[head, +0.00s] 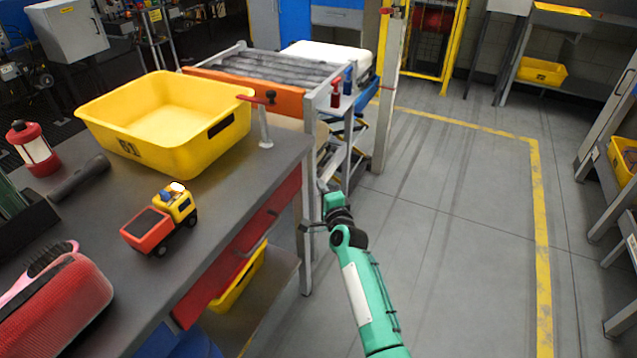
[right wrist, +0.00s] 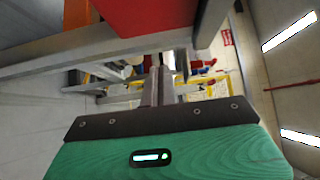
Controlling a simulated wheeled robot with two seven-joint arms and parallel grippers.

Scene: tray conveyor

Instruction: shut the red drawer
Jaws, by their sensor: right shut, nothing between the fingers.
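The red drawer (head: 245,237) is under the grey workbench top, its long red front running along the bench's right side. Dark handle parts show on the front. I cannot tell exactly how far it stands out. My right gripper (head: 306,227) is beside the far end of the drawer, close to the bench's metal leg; I cannot tell whether it touches either. In the right wrist view the fingers (right wrist: 158,88) are together and empty, and a red surface (right wrist: 155,14), likely the drawer, is above them. My left gripper is not in view.
On the workbench (head: 215,215) are a yellow bin (head: 185,152), a toy truck (head: 160,222), a red lantern (head: 34,150) and a red case (head: 60,308). A yellow bin (head: 240,280) sits on the shelf below. A roller conveyor (head: 270,72) stands behind. The floor (head: 440,200) to the right is clear.

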